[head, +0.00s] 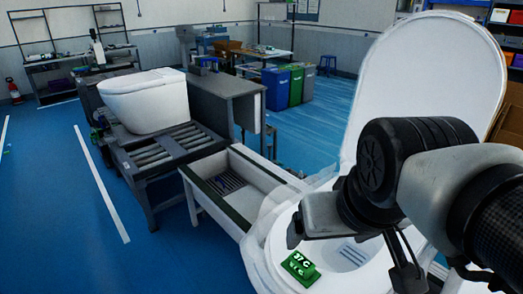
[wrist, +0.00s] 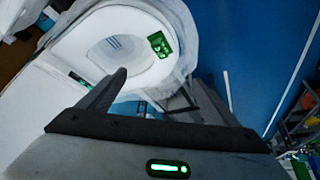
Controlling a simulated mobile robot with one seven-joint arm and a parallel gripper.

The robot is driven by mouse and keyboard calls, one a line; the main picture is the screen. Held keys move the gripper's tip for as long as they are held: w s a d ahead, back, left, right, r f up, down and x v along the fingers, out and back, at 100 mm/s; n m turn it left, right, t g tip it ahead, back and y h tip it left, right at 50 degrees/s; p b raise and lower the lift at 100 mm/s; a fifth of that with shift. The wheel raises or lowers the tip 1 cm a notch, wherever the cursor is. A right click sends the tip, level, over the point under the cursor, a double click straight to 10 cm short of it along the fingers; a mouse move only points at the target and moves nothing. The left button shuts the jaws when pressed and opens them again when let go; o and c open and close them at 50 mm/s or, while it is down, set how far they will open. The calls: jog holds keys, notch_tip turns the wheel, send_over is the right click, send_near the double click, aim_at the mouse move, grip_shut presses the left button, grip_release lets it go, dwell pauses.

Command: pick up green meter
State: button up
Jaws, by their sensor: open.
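The green meter (head: 300,267) is a small green box with a pale display. It lies on the front part of the white toilet (head: 283,240) at the lower right of the head view. In the wrist view the meter (wrist: 159,44) sits on the rim of the toilet (wrist: 90,45), beside the bowl opening. My gripper (head: 440,275) is to the right of the meter in the head view, apart from it. In the wrist view my gripper (wrist: 162,80) has its two fingers spread with nothing between them, and the meter shows beyond the fingertips.
The toilet's raised white lid (head: 425,80) stands behind my arm. A white-framed tray table (head: 243,172) stands left of the toilet. Another toilet (head: 146,103) rests on a roller conveyor (head: 180,147). Blue (head: 276,88) and green bins stand farther back. Blue floor is clear at the left.

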jog(key=shift+w, duration=0.15)
jog(key=c, duration=0.4)
jog(key=w+n, duration=0.1)
jog(key=w+n+g, duration=0.1)
jog(key=w, duration=0.1)
jog(key=w+f+g, duration=0.1)
jog(key=w, duration=0.1)
jog(key=shift+a+n, duration=0.1)
jog(key=shift+n, duration=0.3)
jog(key=c, duration=0.4)
jog(key=n+g, duration=0.4)
send_over(302, 261)
notch_tip(302, 261, down, 4)
notch_tip(302, 261, down, 18)
jog(key=shift+r, duration=0.2)
